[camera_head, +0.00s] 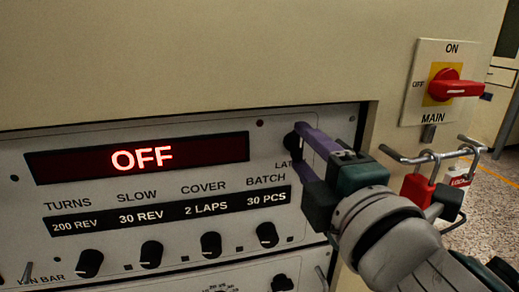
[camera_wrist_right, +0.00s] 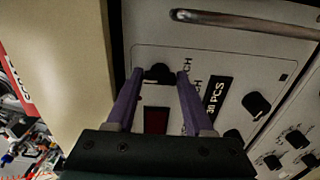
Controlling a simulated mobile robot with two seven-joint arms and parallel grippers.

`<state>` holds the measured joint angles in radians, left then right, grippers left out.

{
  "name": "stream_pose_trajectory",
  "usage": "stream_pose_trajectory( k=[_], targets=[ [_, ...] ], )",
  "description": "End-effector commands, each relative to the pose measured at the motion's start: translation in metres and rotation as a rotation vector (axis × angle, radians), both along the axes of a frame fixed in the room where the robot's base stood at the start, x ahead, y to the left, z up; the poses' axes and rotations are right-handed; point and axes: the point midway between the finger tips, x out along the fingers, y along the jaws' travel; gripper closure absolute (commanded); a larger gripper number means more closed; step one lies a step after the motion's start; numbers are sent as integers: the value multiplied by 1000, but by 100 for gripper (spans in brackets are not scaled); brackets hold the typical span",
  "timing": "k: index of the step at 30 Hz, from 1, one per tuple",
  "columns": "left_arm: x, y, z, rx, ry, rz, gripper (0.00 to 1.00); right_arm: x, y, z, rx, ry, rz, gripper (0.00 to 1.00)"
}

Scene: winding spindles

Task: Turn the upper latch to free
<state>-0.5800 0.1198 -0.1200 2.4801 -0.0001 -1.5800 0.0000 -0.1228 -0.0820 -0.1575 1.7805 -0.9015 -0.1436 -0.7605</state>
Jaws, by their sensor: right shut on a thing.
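The upper latch (camera_head: 291,141) is a small dark knob at the upper right of the grey control panel, above a partly covered label reading "LAT". My right gripper (camera_head: 300,152) reaches it from the right with purple fingers. In the right wrist view the dark latch knob (camera_wrist_right: 158,73) sits between the tips of the two fingers (camera_wrist_right: 160,84), which are shut on it. The fingers hide part of the knob, so its exact angle is hard to tell. My left gripper is not in view.
The panel has a display (camera_head: 140,157) reading "OFF" and a row of black knobs (camera_head: 211,245) below it. At right, a red main switch (camera_head: 455,89) points to the right, away from its OFF mark. A red padlock (camera_head: 417,189) hangs on a hasp close to my right wrist.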

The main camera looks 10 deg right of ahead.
Motion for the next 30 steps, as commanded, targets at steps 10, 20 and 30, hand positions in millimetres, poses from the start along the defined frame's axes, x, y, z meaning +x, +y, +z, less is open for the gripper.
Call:
stream_pose_trajectory(
  k=[10, 20, 30],
  targets=[
    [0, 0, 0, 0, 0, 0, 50, 0, 0, 1, 5, -2, 1, 35],
    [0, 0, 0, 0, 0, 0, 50, 0, 0, 0, 2, 0, 0, 18],
    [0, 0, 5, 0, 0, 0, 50, -31, -1, -1, 4, 5, -1, 18]
  ],
)
